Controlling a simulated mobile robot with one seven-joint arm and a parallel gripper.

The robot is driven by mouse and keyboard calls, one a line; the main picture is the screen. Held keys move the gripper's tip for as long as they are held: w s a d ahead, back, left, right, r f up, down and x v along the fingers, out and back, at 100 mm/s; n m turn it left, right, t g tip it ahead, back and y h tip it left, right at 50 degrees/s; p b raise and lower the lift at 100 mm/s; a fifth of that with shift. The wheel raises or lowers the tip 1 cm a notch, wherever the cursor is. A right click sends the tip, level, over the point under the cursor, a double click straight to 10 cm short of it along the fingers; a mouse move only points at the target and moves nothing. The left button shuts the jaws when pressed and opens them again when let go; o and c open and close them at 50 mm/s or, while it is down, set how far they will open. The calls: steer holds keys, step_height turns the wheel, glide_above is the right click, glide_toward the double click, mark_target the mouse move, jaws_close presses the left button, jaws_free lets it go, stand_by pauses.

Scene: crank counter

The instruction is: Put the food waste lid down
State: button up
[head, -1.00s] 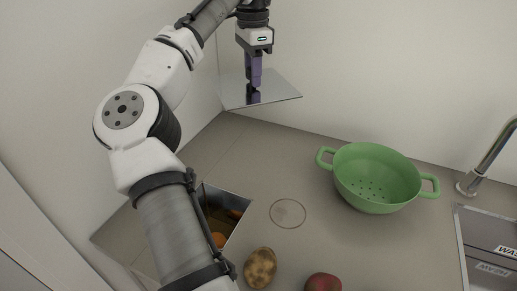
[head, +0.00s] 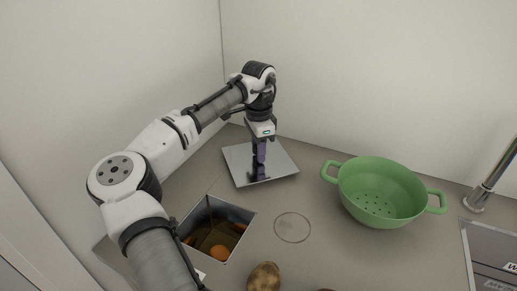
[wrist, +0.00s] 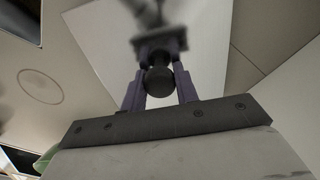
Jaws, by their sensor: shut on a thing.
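The food waste lid (head: 238,163) is a square, shiny metal plate with a dark knob (wrist: 158,82). In the head view it lies flat at the back of the counter, behind the square bin opening (head: 246,213). My gripper (head: 259,172) points down and is shut on the knob. In the wrist view, my gripper (wrist: 159,85) has a purple finger on each side of the knob, with the lid (wrist: 208,45) beyond. I cannot tell whether the lid touches the counter or is just above it. The bin opening is uncovered and has orange scraps inside.
A green colander (head: 385,190) stands on the counter right of the lid. A potato (head: 264,278) lies near the front. A round outline (head: 292,227) marks the counter. A tap (head: 478,198) and a grey labelled panel (head: 490,255) are at the right. Walls close off the back and left.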

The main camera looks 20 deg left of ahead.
steer(key=shift+f, duration=0.2)
steer(key=shift+f, duration=0.15)
steer(key=o, duration=1.1)
step_height(320, 180, up, 12)
steer(key=shift+r+b, duration=0.15)
steer(key=shift+b, duration=0.45)
